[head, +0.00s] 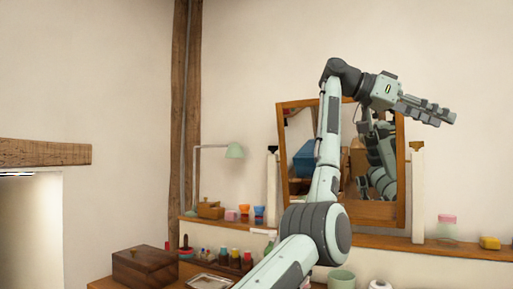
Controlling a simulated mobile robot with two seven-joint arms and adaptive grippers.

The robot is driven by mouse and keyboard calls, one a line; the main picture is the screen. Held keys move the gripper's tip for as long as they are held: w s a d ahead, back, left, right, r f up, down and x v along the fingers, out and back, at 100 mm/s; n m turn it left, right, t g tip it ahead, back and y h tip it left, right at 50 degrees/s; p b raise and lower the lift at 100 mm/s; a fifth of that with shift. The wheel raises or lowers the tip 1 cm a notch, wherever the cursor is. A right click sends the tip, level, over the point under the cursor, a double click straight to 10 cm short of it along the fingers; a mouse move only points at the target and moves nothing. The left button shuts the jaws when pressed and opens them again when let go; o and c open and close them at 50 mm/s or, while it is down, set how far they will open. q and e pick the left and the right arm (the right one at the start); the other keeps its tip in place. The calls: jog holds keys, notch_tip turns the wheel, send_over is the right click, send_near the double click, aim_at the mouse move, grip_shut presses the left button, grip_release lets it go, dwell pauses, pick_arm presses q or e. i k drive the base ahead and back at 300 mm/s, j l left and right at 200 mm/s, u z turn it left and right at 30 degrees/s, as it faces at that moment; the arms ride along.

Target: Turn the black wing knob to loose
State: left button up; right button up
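A wooden-framed tilting mirror (399,185) stands between two white posts on the wall ledge. A similar dark piece (272,149) tops the left post. They are too small to tell how either is turned. My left gripper (440,114) is above and slightly right of the right-hand dark piece, apart from it, with its fingers pointing right. The fingers are seen nearly edge-on, so their opening is unclear. My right gripper is not directly in view.
The wooden ledge (375,241) carries small cups, a pink-lidded jar (447,226) and a yellow item (490,242). A wooden box (145,265), small bottles (235,258) and a green cup (341,279) stand below.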

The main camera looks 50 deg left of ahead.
aim_at(273, 149)
jog(key=j, duration=3.35)
